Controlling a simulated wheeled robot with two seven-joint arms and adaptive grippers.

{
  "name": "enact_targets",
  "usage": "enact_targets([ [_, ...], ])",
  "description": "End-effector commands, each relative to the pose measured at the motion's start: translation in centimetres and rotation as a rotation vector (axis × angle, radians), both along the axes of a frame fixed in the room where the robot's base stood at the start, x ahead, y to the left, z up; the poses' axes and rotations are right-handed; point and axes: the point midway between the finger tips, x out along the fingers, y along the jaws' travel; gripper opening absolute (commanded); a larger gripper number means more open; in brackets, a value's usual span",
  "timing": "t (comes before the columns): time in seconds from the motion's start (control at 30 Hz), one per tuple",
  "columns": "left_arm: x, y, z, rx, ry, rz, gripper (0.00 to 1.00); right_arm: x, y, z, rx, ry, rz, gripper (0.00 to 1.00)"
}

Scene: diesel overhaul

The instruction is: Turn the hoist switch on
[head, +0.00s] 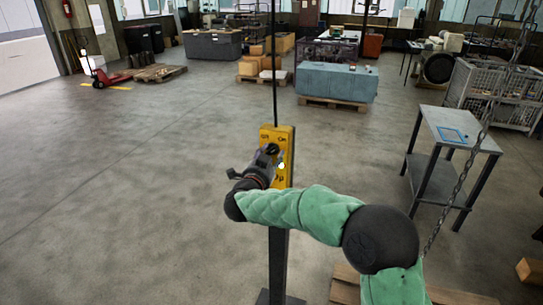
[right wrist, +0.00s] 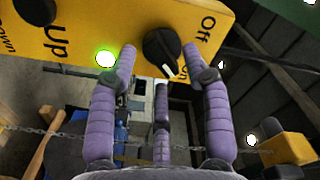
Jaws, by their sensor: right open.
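The yellow hoist control box (head: 287,140) stands on a dark post in the middle of the head view. Its black rotary switch (right wrist: 161,46) shows in the right wrist view, with Off and On labels beside it. The switch's white mark points toward the On label. A green lamp (right wrist: 105,59) on the box glows. My right gripper (head: 271,152) is at the front of the box; its purple fingers (right wrist: 158,57) are open on either side of the switch. I cannot tell whether they touch it. My left gripper is not in view.
A hanging chain (head: 466,172) runs down at the right, near a grey metal table (head: 462,133). A wooden pallet (head: 345,286) lies on the floor near the post. A blue-grey covered block (head: 337,82) stands farther back. The floor to the left is clear.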

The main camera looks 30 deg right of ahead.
Motion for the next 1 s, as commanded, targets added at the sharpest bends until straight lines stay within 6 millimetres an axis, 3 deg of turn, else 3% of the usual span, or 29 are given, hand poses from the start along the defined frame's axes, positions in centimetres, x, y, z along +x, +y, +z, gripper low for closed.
enact_targets([
  [0.53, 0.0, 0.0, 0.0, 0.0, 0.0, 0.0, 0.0, -6.2, 7.4, 0.0, 0.0, -0.002, 0.004, 0.49],
  [1.0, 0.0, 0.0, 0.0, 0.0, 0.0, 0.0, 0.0, -7.4, 8.6, 0.0, -0.001, 0.0, -0.001, 0.49],
])
